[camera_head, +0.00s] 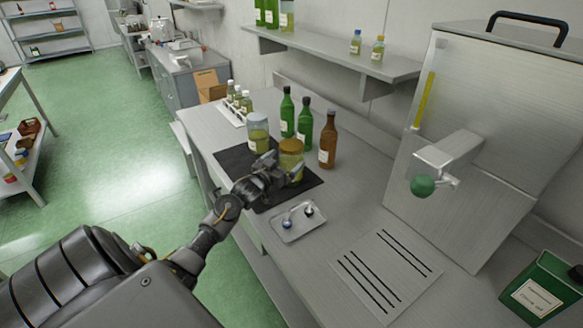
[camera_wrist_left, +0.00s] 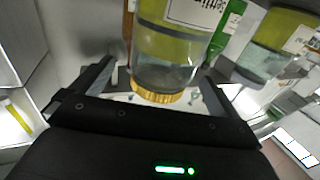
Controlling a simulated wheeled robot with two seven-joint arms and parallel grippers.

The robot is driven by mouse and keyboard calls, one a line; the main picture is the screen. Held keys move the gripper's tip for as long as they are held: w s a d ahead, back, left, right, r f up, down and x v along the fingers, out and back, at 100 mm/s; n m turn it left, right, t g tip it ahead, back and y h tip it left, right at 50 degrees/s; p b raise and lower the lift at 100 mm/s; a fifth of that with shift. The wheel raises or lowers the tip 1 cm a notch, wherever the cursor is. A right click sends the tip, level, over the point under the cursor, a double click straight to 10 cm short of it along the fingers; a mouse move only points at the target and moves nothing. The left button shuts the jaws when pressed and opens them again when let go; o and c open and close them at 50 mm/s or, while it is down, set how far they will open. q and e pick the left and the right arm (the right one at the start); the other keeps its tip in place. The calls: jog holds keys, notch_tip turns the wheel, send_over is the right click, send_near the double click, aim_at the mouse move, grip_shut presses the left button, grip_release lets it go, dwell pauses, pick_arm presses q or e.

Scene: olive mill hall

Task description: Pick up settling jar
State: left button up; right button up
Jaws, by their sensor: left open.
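A glass settling jar with a golden lid and yellow-green contents (camera_head: 291,161) stands upright on the dark mat (camera_head: 240,157) on the steel bench. My left gripper (camera_head: 283,172) is open at this jar, with its fingers at the jar's near side. In the left wrist view the picture is turned over; the jar (camera_wrist_left: 173,45) with its label and golden lid shows between the two open fingers (camera_wrist_left: 160,72). I cannot tell whether they touch it. A second, similar jar with a pale lid (camera_head: 258,134) stands on the mat behind and left of it. My right gripper is not seen.
Green bottles (camera_head: 287,116) and a brown bottle (camera_head: 328,142) stand close behind the jar. A small metal tray (camera_head: 299,228) lies in front, right of my arm. A rack of small bottles (camera_head: 238,101) is at the back left. A steel tank with a tap (camera_head: 448,160) stands right.

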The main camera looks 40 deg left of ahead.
pick_arm(q)
jog(key=shift+w+a+r, duration=0.1)
jog(key=shift+w+r, duration=0.05)
jog(key=shift+w, duration=0.05)
jog(key=w, duration=0.1)
jog(key=w+p, duration=0.1)
jog(key=w, duration=0.1)
jog(key=shift+w+a+p, duration=0.25)
jog(key=shift+a+p, duration=0.05)
jog(key=shift+p, duration=0.1)
jog(key=shift+w+f, duration=0.2)
jog(key=shift+w, duration=0.4)
jog(key=c, duration=1.9)
jog(key=shift+a+r, duration=0.1)
jog(key=shift+r, duration=0.05)
jog(key=shift+c, duration=0.8)
jog(key=shift+r, duration=0.1)
